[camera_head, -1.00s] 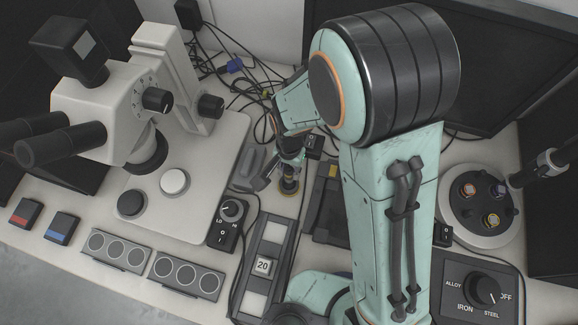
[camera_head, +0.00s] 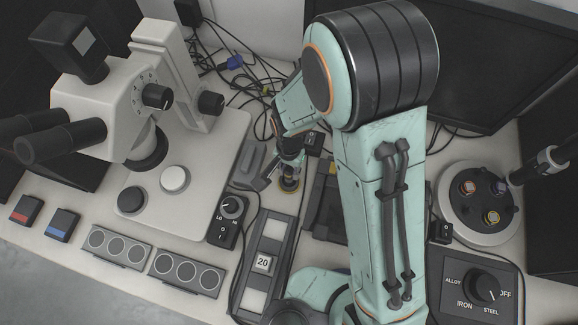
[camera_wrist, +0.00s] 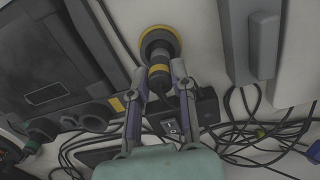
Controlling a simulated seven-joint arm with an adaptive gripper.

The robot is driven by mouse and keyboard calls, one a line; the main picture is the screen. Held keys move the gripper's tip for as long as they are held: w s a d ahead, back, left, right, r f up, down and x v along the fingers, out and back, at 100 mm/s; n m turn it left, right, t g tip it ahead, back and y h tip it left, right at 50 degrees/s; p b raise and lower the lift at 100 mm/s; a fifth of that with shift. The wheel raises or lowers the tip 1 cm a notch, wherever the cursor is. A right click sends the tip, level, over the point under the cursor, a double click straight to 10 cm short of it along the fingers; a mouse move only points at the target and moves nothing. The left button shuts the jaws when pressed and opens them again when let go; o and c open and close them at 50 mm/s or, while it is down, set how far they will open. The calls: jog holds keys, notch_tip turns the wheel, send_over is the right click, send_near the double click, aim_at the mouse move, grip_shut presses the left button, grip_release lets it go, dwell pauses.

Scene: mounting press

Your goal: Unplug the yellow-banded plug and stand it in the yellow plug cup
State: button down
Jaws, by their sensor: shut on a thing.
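The yellow-banded plug (camera_wrist: 160,76) is dark with a yellow ring, and it sits between my fingers in the wrist view. My gripper (camera_wrist: 158,78) is shut on it; in the head view my gripper (camera_head: 287,166) is by the microscope base. The yellow plug cup (camera_wrist: 160,40), a dark round cup with a yellow rim, lies in line with the plug's far end. The cup also shows in the head view (camera_head: 289,186), directly below my gripper. I cannot tell whether the plug's end is inside the cup or just above it.
A switch block (camera_wrist: 186,115) and loose cables are close to my fingers. A dark box (camera_wrist: 52,55) with round ports is on the left in the wrist view. The microscope (camera_head: 172,150) stands left, and a round base (camera_head: 445,205) with coloured rings is at the right.

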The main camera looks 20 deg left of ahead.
jog(key=shift+f, duration=0.15)
jog(key=shift+f, duration=0.85)
jog(key=shift+f, duration=0.25)
jog(key=shift+c, duration=1.6)
grip_release()
notch_tip(320, 180, up, 8)
jog(key=shift+f, duration=0.25)
